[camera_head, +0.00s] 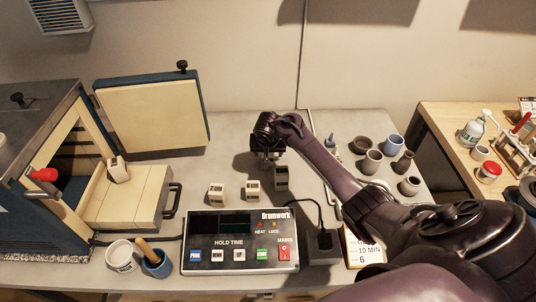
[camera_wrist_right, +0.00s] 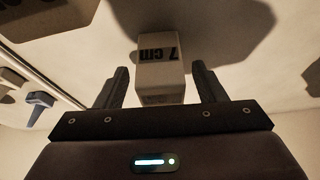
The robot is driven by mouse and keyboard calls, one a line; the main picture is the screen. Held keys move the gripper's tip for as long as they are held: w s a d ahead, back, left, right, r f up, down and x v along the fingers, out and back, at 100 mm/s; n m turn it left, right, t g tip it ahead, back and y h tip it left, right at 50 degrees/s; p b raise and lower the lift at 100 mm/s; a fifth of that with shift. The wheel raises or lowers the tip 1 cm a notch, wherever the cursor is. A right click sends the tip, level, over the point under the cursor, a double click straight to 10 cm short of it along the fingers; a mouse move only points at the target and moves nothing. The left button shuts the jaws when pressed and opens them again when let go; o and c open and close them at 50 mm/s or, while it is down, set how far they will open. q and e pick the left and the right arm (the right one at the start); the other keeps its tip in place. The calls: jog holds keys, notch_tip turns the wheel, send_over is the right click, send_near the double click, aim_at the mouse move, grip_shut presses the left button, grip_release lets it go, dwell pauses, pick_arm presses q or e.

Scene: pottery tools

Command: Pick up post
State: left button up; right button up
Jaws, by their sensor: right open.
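A pale post (camera_wrist_right: 162,70) marked "7 cm" stands between the fingers of my right gripper (camera_wrist_right: 160,88) in the right wrist view. The fingers are open, with a gap on each side of the post. In the head view my right gripper (camera_head: 269,160) points down over the table behind the row of posts and largely hides what is under it. Other small posts stand in front: a left one (camera_head: 217,191), a middle one (camera_head: 252,190), and a shaded one (camera_head: 281,178) close to the gripper. My left gripper is out of view.
A control box (camera_head: 240,255) stands at the front. An open kiln (camera_head: 45,150) is at the left, with a post (camera_head: 118,170) on its pale slab (camera_head: 130,205). Several small pots (camera_head: 372,162) stand right of my gripper.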

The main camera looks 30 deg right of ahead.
jog(key=shift+x, duration=1.05)
jog(key=shift+a+r, duration=0.1)
jog(key=c, duration=1.2)
jog(key=shift+o, duration=0.2)
